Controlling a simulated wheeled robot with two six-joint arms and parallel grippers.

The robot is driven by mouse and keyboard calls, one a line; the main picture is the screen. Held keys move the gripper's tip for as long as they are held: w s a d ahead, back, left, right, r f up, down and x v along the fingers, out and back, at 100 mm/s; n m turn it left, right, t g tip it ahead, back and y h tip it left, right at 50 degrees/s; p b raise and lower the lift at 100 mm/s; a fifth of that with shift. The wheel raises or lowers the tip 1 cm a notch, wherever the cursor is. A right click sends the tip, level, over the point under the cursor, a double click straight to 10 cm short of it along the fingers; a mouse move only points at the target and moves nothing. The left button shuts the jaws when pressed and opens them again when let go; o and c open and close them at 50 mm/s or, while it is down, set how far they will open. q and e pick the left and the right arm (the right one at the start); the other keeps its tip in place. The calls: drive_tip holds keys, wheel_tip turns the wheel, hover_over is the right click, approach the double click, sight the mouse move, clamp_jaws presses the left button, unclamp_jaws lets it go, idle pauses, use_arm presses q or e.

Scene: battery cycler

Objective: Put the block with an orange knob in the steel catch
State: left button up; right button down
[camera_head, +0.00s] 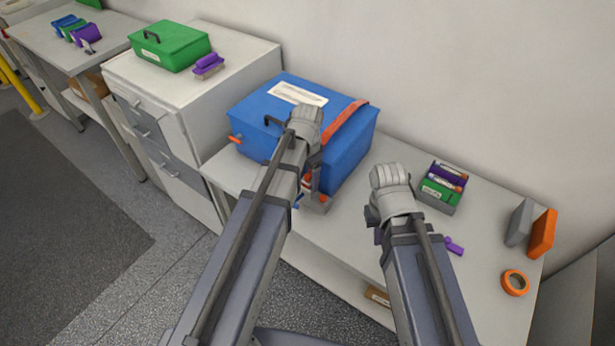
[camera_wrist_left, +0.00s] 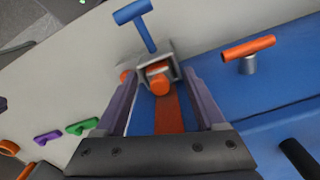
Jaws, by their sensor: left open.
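A block with a round orange knob (camera_wrist_left: 160,84) sits at the end of the orange strap (camera_wrist_left: 170,116), just in front of or at the mouth of the steel catch (camera_wrist_left: 172,62); I cannot tell if it is seated. The catch (camera_head: 316,206) also shows in the head view, low at the front of the blue box (camera_head: 350,160). My left gripper (camera_wrist_left: 161,82) is open, its purple fingers on either side of the strap and knob, with no clear contact. In the head view my left arm mostly hides it. My right gripper (camera_head: 379,236) is mostly hidden behind its arm, above the bench.
A blue T-handle (camera_wrist_left: 136,14) rises beside the catch, and an orange T-handle (camera_wrist_left: 248,48) stands on the box. Green and purple tags (camera_wrist_left: 82,127) lie on the bench. A small box of packs (camera_head: 440,190), orange and grey blocks (camera_head: 541,233) and an orange ring (camera_head: 514,283) are right.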

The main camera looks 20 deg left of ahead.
sight(307, 176)
use_arm(q)
wheel_tip(307, 176, up, 12)
drive_tip(key=p, duration=1.2)
drive_tip(key=s+d+n+y, duration=0.1)
drive_tip(key=s+d+n, duration=0.2)
drive_tip(key=s+d, duration=0.7)
drive_tip(key=s, duration=0.4)
drive_tip(key=shift+s+d+r+n, duration=0.15)
drive_tip(key=shift+d+r+n, duration=0.05)
drive_tip(key=shift+d+n, duration=0.1)
drive_tip(key=shift+a, duration=0.1)
